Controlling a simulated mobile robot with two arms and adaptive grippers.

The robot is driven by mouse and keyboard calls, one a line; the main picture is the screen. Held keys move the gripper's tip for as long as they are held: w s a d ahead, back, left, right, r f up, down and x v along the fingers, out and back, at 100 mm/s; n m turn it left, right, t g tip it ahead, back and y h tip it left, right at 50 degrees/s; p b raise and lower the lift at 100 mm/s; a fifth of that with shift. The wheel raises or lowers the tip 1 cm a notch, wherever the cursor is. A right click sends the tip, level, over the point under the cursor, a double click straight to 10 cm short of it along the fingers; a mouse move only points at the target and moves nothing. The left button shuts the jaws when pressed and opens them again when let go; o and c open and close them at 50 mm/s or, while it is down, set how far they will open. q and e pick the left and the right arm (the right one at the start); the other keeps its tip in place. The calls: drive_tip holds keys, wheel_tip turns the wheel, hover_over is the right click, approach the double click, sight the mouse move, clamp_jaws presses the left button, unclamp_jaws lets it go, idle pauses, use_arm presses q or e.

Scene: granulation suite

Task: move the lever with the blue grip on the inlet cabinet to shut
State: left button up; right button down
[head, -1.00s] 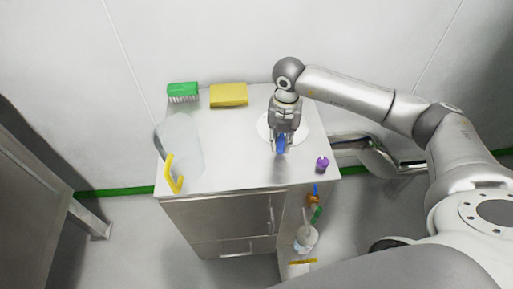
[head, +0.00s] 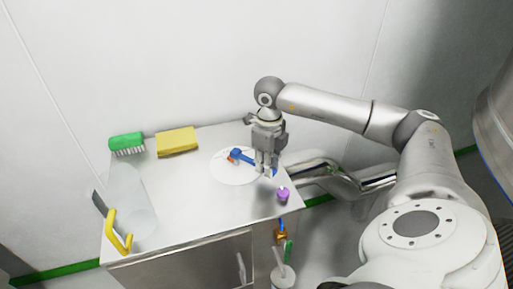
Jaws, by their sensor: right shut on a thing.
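The lever with the blue grip (head: 240,154) sits on a round white plate (head: 230,173) on top of the steel inlet cabinet (head: 185,208). A small orange-red part shows at its left end. The blue grip points right across the plate, to my right gripper (head: 265,171). That gripper reaches down from above at the plate's right edge, shut on the blue grip. Its fingers hide the grip's outer end. My left gripper is not in view.
A green brush (head: 127,141) and a yellow sponge (head: 177,141) lie at the back left. A clear jug with a yellow handle (head: 118,233) is at the front left. A purple knob (head: 283,194) stands close in front of the right gripper. Pipes (head: 340,180) run right of the cabinet.

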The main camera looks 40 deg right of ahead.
drive_tip(key=shift+w+d+n, duration=0.2)
drive_tip(key=shift+d+n, duration=0.5)
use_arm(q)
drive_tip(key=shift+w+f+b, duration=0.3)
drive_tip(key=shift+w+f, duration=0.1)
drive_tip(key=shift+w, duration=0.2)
use_arm(e)
drive_tip(key=shift+w+d+n, duration=0.1)
drive_tip(key=shift+d+n, duration=0.15)
drive_tip(key=shift+n, duration=0.05)
drive_tip(key=c, duration=1.3)
unclamp_jaws()
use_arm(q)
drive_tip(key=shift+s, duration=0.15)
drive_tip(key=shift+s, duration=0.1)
use_arm(e)
drive_tip(key=shift+r, duration=0.1)
wheel_tip(320, 180, up, 12)
drive_tip(key=shift+f, duration=0.1)
